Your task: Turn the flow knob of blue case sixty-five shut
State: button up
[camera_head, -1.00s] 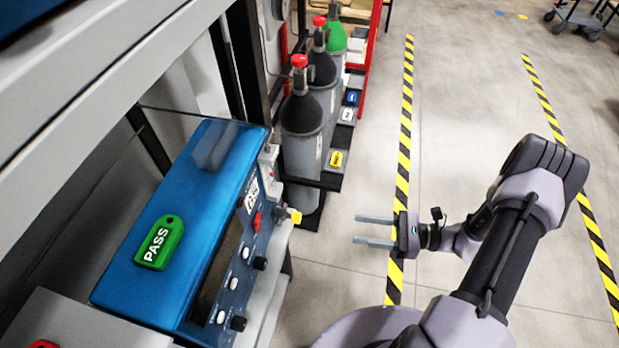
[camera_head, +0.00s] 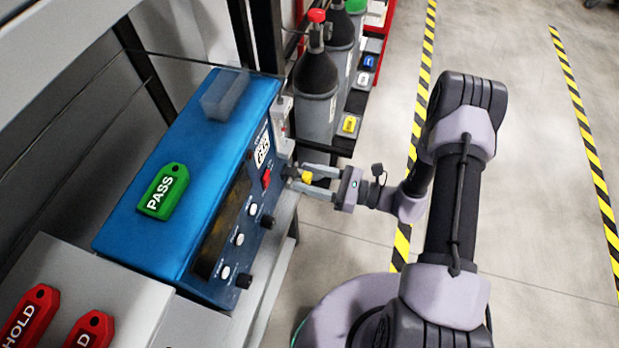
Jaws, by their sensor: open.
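The blue case (camera_head: 165,212) sits on the bench at the left, its dark front panel facing right. A green PASS tag (camera_head: 164,192) lies on its top. A label (camera_head: 262,147), too small to read surely, is on the panel's far end. A yellow knob (camera_head: 307,177) sticks out near that end. My gripper (camera_head: 304,179) is open, level with the yellow knob, one finger on each side of it. I cannot tell whether the fingers touch it. Two black knobs (camera_head: 243,281) and a red switch (camera_head: 266,178) are also on the panel.
Grey gas cylinders (camera_head: 315,95) with a red-capped valve stand just beyond the case. Red HOLD tags (camera_head: 30,318) lie on a grey unit at lower left. The striped floor lane (camera_head: 422,90) and floor to the right are clear.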

grip_shut()
jog(key=shift+m, duration=0.3)
